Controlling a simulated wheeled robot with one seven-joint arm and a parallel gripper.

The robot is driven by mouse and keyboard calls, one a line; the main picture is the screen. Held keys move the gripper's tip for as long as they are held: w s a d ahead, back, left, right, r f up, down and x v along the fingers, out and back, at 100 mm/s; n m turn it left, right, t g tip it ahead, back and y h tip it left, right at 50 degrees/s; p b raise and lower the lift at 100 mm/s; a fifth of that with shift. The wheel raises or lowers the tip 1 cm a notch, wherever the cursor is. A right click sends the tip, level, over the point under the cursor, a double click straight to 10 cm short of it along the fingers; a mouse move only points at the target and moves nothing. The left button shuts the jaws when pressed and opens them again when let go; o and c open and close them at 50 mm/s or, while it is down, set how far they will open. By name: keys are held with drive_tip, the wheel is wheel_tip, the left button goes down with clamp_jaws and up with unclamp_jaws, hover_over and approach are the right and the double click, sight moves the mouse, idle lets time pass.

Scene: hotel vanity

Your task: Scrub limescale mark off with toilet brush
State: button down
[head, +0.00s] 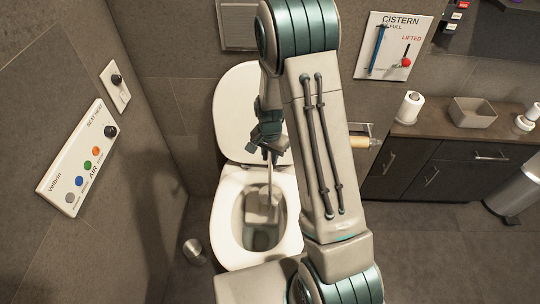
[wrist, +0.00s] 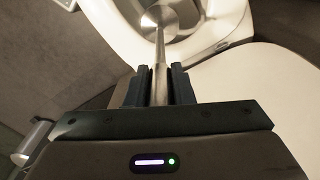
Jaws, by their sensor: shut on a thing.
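My gripper (head: 270,146) is above the back of the toilet bowl, with its fingers shut on the handle of the toilet brush (head: 269,172). In the wrist view my gripper (wrist: 155,82) holds the metal handle of the toilet brush (wrist: 160,48), which points away into the bowl. I cannot clearly make out the limescale mark.
A metal cylinder (head: 195,251), probably the brush holder, stands on the floor left of the toilet. A button panel (head: 77,160) is on the left wall. A cistern panel (head: 391,46) is on the back wall. A vanity (head: 432,165) stands at the right, with a bin (head: 512,190) beside it.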

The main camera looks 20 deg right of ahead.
drive_tip(key=shift+f+b, duration=0.6)
drive_tip(key=shift+f, duration=0.2)
idle(0.4)
